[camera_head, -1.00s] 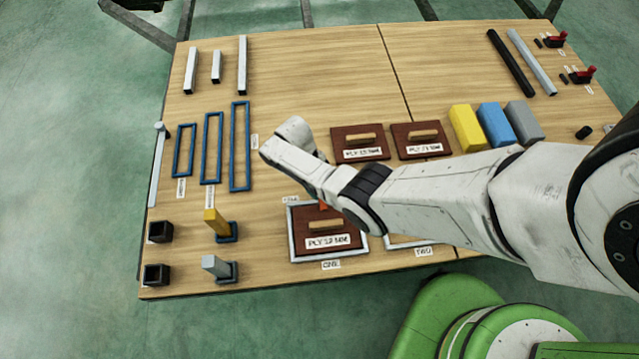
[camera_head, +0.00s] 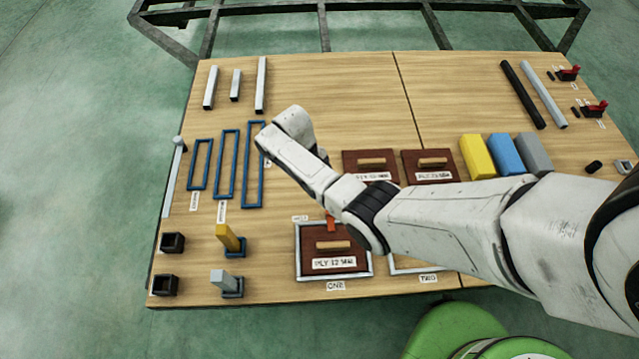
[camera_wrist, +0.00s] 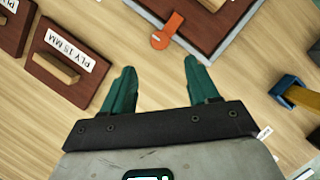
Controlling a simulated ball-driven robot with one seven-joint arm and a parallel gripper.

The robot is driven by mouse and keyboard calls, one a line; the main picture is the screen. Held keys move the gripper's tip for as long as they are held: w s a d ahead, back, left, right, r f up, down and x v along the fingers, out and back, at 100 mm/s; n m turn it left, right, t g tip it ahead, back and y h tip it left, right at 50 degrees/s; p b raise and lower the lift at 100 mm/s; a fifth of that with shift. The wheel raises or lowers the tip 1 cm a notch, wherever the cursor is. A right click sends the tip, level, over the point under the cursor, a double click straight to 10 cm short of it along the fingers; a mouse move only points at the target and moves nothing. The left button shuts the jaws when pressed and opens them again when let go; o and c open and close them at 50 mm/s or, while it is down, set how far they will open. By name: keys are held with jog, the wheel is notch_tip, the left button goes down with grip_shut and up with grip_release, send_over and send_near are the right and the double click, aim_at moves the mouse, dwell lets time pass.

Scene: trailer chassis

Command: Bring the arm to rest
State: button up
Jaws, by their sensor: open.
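My gripper (camera_wrist: 158,85) is open and empty in the wrist view, its two green fingers apart above the wooden table (camera_wrist: 120,25). In the head view my white arm reaches in from the right over the table (camera_head: 340,90), and the gripper's fingers are hidden there behind the arm. A brown board labelled PLY 12 MM (camera_head: 345,242) lies in the frame marked ONE, below the arm. An orange piece (camera_wrist: 167,31) lies at that frame's edge, ahead of my fingers in the wrist view.
Two brown boards with handles (camera_head: 370,161) lie behind my arm. Yellow, blue and grey blocks (camera_head: 476,157) stand close behind the forearm. Blue rectangular frames (camera_head: 227,163) and upright posts (camera_head: 227,238) are at the left. The table's back middle is clear.

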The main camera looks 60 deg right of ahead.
jog(key=shift+a, duration=0.1)
dwell(0.3)
jog(key=s+a+r+t+p, duration=0.2)
jog(key=s+a+r, duration=0.1)
jog(key=s+a, duration=0.5)
jog(key=s+a+r+t+p, duration=0.1)
jog(key=s+a+r+t, duration=0.2)
jog(key=s+r, duration=0.7)
notch_tip(320, 180, up, 3)
jog(key=shift+s+a+f+n+h, duration=0.1)
jog(key=shift+s+a+n+h, duration=0.15)
jog(key=shift+a+n, duration=0.2)
